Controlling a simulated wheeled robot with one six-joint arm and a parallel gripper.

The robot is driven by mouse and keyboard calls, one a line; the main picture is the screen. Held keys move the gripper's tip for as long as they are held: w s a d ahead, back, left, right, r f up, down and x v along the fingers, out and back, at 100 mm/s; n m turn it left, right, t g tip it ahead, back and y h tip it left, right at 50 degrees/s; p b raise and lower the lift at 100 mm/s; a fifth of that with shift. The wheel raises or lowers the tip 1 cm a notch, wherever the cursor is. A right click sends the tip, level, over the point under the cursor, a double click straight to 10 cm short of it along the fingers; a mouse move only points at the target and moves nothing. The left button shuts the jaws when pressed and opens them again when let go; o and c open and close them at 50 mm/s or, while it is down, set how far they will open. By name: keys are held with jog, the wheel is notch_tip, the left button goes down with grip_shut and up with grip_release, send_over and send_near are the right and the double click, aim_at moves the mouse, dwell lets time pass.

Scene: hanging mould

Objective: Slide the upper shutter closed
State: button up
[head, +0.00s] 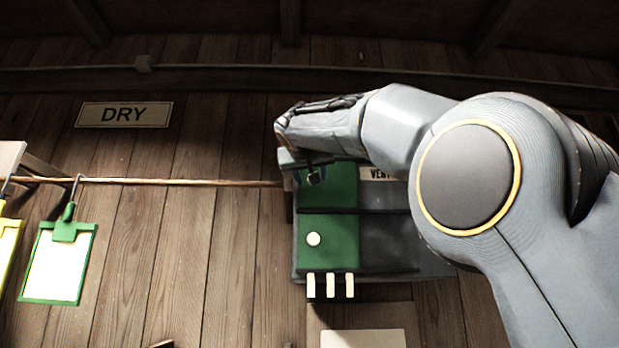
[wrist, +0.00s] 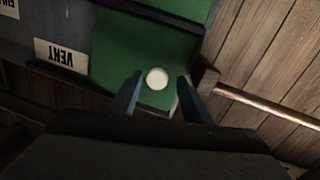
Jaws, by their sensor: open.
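The upper shutter (head: 343,186) is a green panel at the left of the dark wall box, above a rail. Its round white knob (wrist: 157,78) shows in the wrist view, while my gripper hides it in the head view. My gripper (head: 315,176) is open at the shutter's upper left. In the wrist view its two fingertips stand on either side of the knob, with gaps; I cannot tell how deep they reach. The lower shutter (head: 339,238), also green with a white knob (head: 313,239), is at the left of the row below.
The box (head: 390,240) has dark grey area right of both shutters and a VENT label (wrist: 61,55), partly behind my arm in the head view. Several white tabs (head: 330,285) hang below. A wooden rod (head: 180,181) with clipboards (head: 57,265) runs left, under a DRY sign (head: 124,115).

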jog(key=s+b, duration=0.3)
jog(key=s, duration=0.4)
jog(key=shift+s+a+b, duration=0.3)
jog(key=shift+a+b, duration=0.05)
